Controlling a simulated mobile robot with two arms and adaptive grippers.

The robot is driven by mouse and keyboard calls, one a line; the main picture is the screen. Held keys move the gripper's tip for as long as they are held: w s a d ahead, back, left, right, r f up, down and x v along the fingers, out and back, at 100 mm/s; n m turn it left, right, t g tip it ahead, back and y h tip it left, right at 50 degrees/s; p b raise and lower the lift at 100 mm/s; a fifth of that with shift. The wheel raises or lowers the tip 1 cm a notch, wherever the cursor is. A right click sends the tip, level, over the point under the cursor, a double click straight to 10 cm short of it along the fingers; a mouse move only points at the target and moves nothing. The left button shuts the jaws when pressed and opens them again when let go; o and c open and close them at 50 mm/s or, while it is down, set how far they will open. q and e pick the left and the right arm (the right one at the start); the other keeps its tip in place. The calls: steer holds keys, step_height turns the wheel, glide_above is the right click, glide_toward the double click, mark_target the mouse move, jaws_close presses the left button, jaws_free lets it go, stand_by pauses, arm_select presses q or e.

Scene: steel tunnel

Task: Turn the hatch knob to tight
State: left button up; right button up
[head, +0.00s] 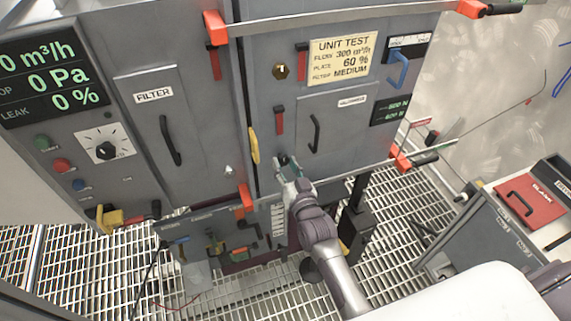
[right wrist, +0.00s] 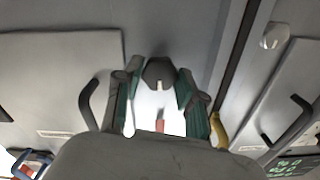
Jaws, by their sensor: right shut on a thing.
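The hatch knob (right wrist: 160,70) is dark with a pale mark on its rim, set on the grey cabinet face. In the right wrist view it sits between the green-padded fingertips of my right gripper (right wrist: 157,85), which is shut on it. In the head view my right gripper (head: 285,164) reaches the cabinet at the lower left of the labelled hatch door (head: 340,128), and the knob is mostly hidden there. The hatch door has a black bar handle (head: 314,133), which also shows left of the fingers in the right wrist view (right wrist: 88,104). My left gripper is not in view.
A yellow handle (head: 254,146) stands close left of my right gripper. A filter door (head: 150,118) and a display panel (head: 48,78) are further left. Orange-ended bars (head: 350,178) cross the cabinet front. A bench with a red case (head: 530,203) stands right, above grating.

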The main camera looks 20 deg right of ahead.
steer(key=shift+f+m, duration=0.15)
steer(key=shift+m, duration=0.15)
steer(key=o, duration=1.1)
steer(key=shift+o, duration=0.2)
steer(key=shift+s, duration=0.25)
steer(key=s, duration=1.1)
steer(key=shift+s+d, duration=0.2)
steer(key=shift+s, duration=0.1)
